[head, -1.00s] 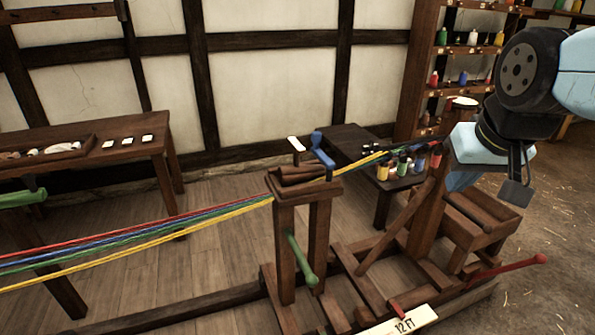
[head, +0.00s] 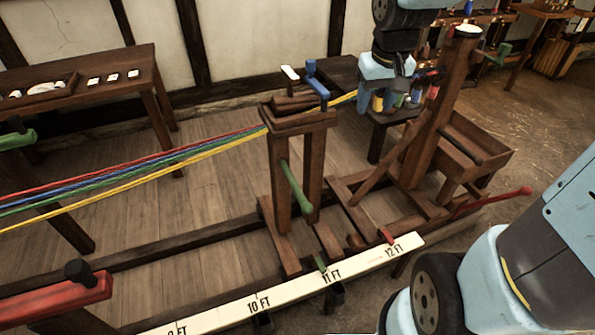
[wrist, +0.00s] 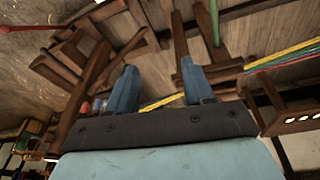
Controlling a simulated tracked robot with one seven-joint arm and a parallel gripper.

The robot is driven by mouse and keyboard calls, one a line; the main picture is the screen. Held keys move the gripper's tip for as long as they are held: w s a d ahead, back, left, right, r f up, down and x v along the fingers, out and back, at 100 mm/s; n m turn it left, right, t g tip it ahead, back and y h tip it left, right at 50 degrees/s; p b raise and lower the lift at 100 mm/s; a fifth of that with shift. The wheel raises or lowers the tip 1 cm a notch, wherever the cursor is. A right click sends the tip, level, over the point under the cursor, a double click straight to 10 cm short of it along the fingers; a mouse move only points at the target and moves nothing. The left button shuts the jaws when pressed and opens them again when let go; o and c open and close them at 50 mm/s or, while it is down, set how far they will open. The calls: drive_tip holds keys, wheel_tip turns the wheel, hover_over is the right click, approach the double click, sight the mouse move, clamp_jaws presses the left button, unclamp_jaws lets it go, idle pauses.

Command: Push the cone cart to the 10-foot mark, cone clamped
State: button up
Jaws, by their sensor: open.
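The cone cart (head: 315,160) is a dark wooden frame on the rails, with a grooved wooden top (head: 297,104). Red, blue, green and yellow strands (head: 130,183) reach its top from the left. A blue lever (head: 316,80) stands on top; I cannot tell whether the clamp is shut. A green handle (head: 294,188) slants from its side. Its green pointer (head: 320,262) is near 11 FT on the white scale (head: 290,287); the 10 FT mark (head: 259,305) lies left. My gripper (head: 388,103) is open, right of the cart's top. In the wrist view, its blue fingers (wrist: 157,72) stand apart.
A wooden post (head: 440,110) on a sledge stands right of the cart, with a red handle (head: 495,201) and red pointer (head: 386,235) near 12 FT. A dark bench with small bottles (head: 378,103) is behind my gripper. A red beam (head: 50,297) is front left.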

drive_tip(key=w+a+f+n+g, duration=0.1)
drive_tip(key=w+a+f+g, duration=0.1)
drive_tip(key=w+a+f, duration=0.55)
drive_tip(key=n+g+y, duration=0.1)
drive_tip(key=g+y, duration=0.1)
approach(297, 185)
drive_tip(key=x, duration=0.9)
drive_tip(key=shift+a+f, duration=0.1)
drive_tip(key=shift+f, duration=0.1)
clamp_jaws()
drive_tip(key=shift+w, duration=0.1)
